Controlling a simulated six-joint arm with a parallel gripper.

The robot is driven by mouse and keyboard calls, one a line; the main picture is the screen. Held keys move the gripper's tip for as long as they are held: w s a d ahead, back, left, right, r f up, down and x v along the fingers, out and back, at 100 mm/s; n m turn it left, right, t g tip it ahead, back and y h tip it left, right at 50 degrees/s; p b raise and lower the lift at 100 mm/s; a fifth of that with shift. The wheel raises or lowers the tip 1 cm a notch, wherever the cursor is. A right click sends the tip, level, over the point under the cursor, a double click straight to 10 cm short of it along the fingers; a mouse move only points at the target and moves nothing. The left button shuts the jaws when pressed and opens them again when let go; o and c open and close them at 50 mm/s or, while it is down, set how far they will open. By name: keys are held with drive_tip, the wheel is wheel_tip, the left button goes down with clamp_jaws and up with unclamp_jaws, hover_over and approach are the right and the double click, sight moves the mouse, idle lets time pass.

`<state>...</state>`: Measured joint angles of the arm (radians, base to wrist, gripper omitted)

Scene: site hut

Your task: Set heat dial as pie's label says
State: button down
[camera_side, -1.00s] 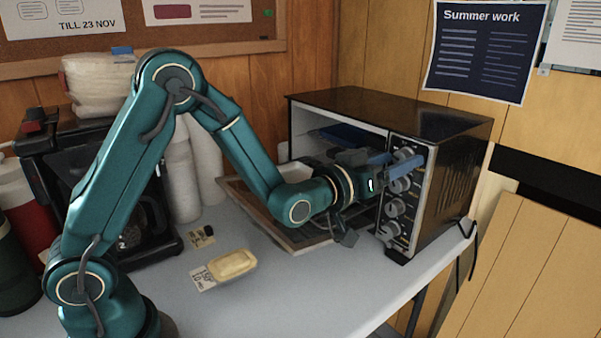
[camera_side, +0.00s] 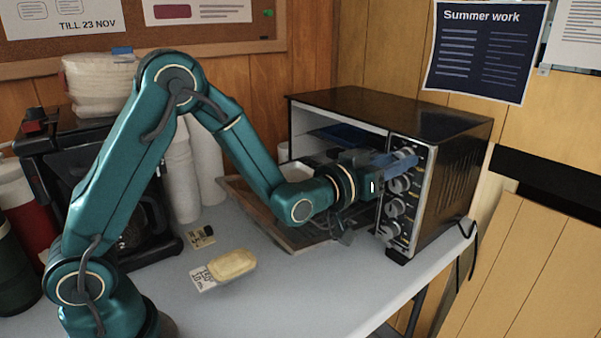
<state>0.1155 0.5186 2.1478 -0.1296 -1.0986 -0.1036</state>
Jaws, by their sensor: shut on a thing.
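The pale yellow pie (camera_side: 232,264) lies on the table at the front. Its label (camera_side: 203,278) sticks out at its left; the print is too small to read surely. The black toaster oven (camera_side: 455,165) stands at the right with a column of grey dials on its front panel. My gripper (camera_side: 404,161) is at the top dial (camera_side: 407,152), its blue fingers shut on it and partly hiding it. The second dial (camera_side: 399,185), third dial (camera_side: 396,207) and bottom dial (camera_side: 388,229) are free. I cannot read the dial markings.
The oven door (camera_side: 235,190) hangs open, low beneath my arm. A coffee maker (camera_side: 60,150) and stacked white cups (camera_side: 182,175) stand at the left. A small card with a dark item (camera_side: 200,237) lies behind the pie. The front of the table is clear.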

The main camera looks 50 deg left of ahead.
drive_tip(key=shift+m, duration=4.3)
drive_tip(key=c, duration=0.5)
unclamp_jaws()
drive_tip(key=shift+c, duration=0.2)
drive_tip(key=shift+s, duration=2.55)
